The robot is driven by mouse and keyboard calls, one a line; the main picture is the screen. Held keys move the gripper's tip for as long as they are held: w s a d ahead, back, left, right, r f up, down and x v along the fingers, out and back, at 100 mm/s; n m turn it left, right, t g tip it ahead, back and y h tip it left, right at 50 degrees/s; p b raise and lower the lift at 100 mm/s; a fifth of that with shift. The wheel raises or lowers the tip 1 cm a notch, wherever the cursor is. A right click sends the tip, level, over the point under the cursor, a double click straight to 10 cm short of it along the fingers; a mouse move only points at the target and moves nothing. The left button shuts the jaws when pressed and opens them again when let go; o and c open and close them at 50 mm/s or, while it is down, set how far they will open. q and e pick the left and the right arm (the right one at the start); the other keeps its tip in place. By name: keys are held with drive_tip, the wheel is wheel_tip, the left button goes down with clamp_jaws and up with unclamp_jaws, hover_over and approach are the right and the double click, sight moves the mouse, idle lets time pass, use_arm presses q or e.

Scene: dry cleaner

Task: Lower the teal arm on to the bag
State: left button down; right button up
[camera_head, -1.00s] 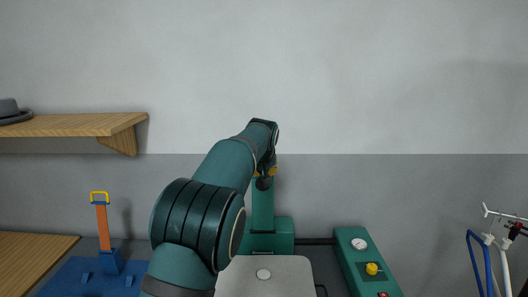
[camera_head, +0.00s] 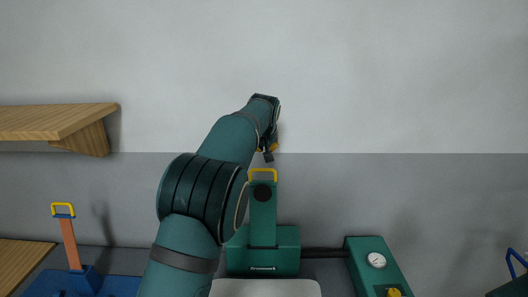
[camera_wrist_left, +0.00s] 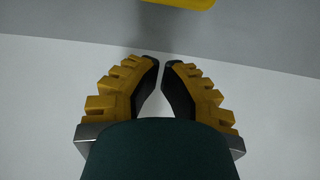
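The teal arm (camera_head: 262,218) stands upright on its teal base (camera_head: 275,262) in the head view, with a yellow handle (camera_head: 262,172) at its top. My left gripper (camera_head: 267,155) is just above this handle in the picture; how far apart they are in depth cannot be told. In the left wrist view the fingers (camera_wrist_left: 162,66) are slightly apart with nothing between them. A yellow bar (camera_wrist_left: 185,3), likely the handle, shows at the top edge, beyond the fingertips. A pale flat surface (camera_head: 265,288) lies in front of the base; I cannot make out a bag. My right gripper is out of view.
A teal box (camera_head: 372,252) with a gauge and yellow knob stands to the right, joined by a dark bar. A blue device with an orange lever (camera_head: 70,243) is at left. A wooden shelf (camera_head: 60,122) juts out at upper left. The wall behind is bare.

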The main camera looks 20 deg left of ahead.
use_arm(q)
drive_tip(key=p+x, duration=0.2)
drive_tip(key=x, duration=0.7)
drive_tip(key=s, duration=0.2)
drive_tip(key=s+d+b, duration=0.1)
drive_tip(key=shift+s+f, duration=0.1)
drive_tip(key=shift+s, duration=0.3)
drive_tip(key=shift+b, duration=0.3)
